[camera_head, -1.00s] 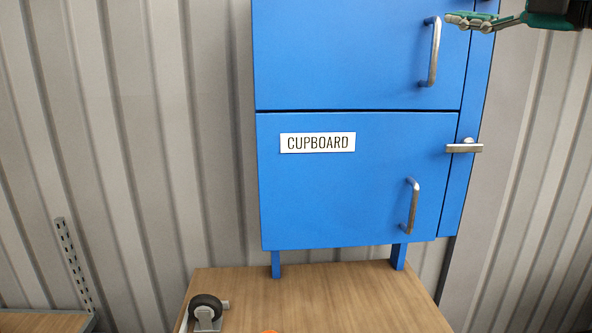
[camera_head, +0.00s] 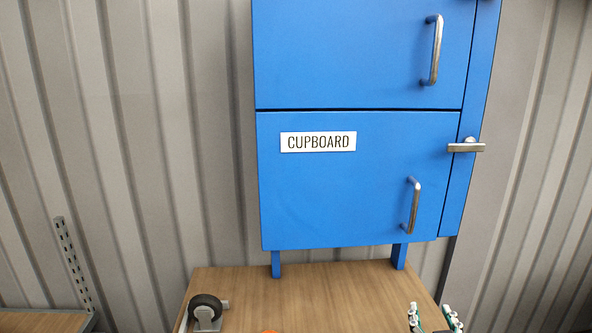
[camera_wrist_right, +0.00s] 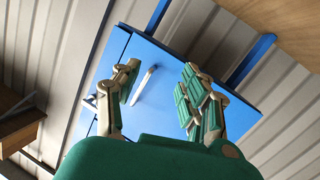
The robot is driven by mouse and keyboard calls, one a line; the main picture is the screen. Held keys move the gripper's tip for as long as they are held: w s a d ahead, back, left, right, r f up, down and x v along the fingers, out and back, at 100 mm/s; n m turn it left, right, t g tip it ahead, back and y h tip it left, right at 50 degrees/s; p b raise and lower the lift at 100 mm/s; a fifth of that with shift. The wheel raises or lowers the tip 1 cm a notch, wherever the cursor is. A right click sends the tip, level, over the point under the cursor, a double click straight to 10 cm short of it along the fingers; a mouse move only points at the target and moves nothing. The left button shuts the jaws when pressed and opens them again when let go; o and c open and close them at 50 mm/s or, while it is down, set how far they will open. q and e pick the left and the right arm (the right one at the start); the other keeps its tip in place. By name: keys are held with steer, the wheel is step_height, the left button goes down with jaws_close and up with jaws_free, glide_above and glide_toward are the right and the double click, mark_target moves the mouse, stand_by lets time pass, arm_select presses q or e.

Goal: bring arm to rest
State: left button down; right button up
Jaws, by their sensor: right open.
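My right gripper (camera_head: 433,318) shows at the bottom right of the head view, with only its fingertips in the frame. Its fingers are apart and nothing is between them. In the right wrist view the gripper (camera_wrist_right: 160,92) is open and empty, in front of the blue cupboard (camera_wrist_right: 172,62). My left gripper is not in view.
The blue cupboard (camera_head: 330,205) has two closed doors with metal handles and a "CUPBOARD" label (camera_head: 318,142). An orange thing is barely visible at the bottom edge. Corrugated wall stands behind.

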steer(key=s+a+f+n+g+y, duration=0.1)
steer(key=s+a+f+g+y, duration=0.15)
steer(key=s+f+g, duration=0.7)
steer(key=s+a+f+n+g+y, duration=0.1)
steer(key=s+a+f+g, duration=0.2)
steer(key=s+f, duration=1.2)
steer(key=s+f+g, duration=0.1)
steer(key=s+f, duration=0.1)
steer(key=f, duration=1)
steer(key=s+f, duration=0.2)
steer(key=f, duration=1)
steer(key=s+d+f+g, duration=0.1)
steer(key=s+d+f, duration=0.2)
steer(key=s+f, duration=1.2)
steer(key=shift+s, duration=0.65)
steer(key=shift+d+f, duration=0.1)
